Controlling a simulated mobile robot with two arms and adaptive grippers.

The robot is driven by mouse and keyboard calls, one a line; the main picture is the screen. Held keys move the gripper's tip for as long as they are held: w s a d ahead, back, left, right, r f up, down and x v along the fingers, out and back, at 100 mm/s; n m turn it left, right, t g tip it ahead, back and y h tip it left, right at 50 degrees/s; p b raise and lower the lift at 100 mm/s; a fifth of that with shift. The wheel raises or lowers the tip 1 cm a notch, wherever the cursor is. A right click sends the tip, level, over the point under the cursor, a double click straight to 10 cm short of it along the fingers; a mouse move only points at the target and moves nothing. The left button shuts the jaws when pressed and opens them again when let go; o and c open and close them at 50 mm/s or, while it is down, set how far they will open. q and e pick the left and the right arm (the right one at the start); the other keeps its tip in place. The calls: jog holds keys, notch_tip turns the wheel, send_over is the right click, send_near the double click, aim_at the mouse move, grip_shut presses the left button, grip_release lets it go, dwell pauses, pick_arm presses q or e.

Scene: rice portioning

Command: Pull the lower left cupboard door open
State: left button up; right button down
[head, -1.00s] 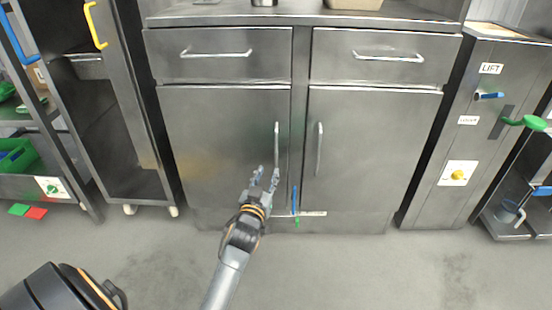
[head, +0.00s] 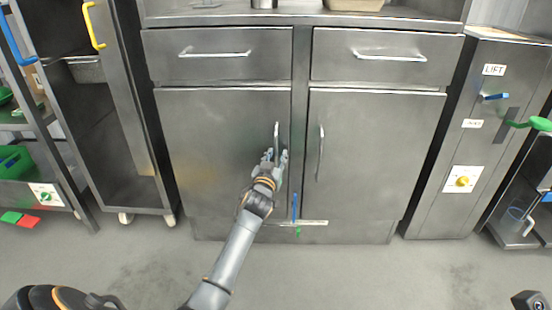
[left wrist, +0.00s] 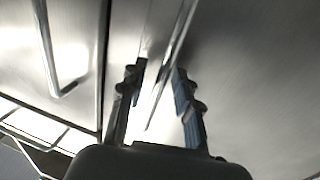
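The lower left cupboard door (head: 215,150) is a flat grey metal panel and stands shut. Its upright bar handle (head: 276,140) is near its right edge. My left gripper (head: 275,155) is at the lower part of this handle. In the left wrist view, its two fingers (left wrist: 158,85) are open, one on each side of the handle bar (left wrist: 172,65). I see a gap between the bar and the fingers. The lower right door (head: 370,160) is shut too, with its own upright handle (head: 320,152).
Two shut drawers (head: 220,68) (head: 375,70) are above the doors. An open tall cabinet (head: 105,130) stands at the left and a grey lift unit (head: 465,130) at the right. A blue and green item (head: 295,210) is at the cupboard's lower middle. The floor in front is clear.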

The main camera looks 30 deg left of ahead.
pick_arm(q)
grip_shut()
